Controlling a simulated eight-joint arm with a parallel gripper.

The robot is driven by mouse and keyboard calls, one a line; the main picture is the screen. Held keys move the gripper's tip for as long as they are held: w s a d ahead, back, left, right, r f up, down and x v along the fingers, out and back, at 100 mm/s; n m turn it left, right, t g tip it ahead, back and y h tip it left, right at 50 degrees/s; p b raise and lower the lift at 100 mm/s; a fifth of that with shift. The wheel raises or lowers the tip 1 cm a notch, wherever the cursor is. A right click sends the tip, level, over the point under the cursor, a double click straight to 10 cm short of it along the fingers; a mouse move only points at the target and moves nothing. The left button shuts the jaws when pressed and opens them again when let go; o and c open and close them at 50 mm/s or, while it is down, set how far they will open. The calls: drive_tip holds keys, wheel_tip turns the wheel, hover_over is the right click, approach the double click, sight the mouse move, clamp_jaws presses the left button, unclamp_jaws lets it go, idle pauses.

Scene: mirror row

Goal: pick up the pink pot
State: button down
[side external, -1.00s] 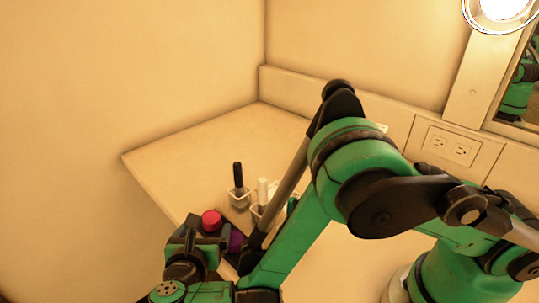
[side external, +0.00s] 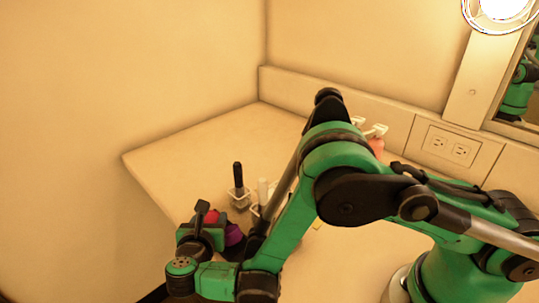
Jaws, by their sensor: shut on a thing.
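The pink pot (side external: 212,216) shows only as a small pink-red patch near the left front edge of the counter. The rest of it is hidden by my gripper. My gripper (side external: 206,220) is shut on the pink pot, with a dark finger standing in front of it. I cannot tell whether the pot is still resting on a surface or raised. A purple pot (side external: 234,235) sits just right of my gripper, partly hidden.
An orange-pink thing (side external: 377,145) is at the back wall near outlets (side external: 449,147). The counter's back left (side external: 205,145) is clear.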

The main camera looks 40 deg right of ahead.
idle(0.3)
wheel_tip(320, 180, up, 20)
drive_tip(key=f, duration=0.1)
drive_tip(key=d+r+n+t+y, duration=0.3)
drive_tip(key=d+r+n+y, duration=0.2)
drive_tip(key=d+r, duration=0.5)
drive_tip(key=m+g+h, duration=0.3)
drive_tip(key=m+h, duration=0.2)
hover_over(209, 221)
wheel_tip(209, 221, down, 9)
wheel_tip(209, 221, down, 20)
drive_tip(key=shift+r, duration=0.2)
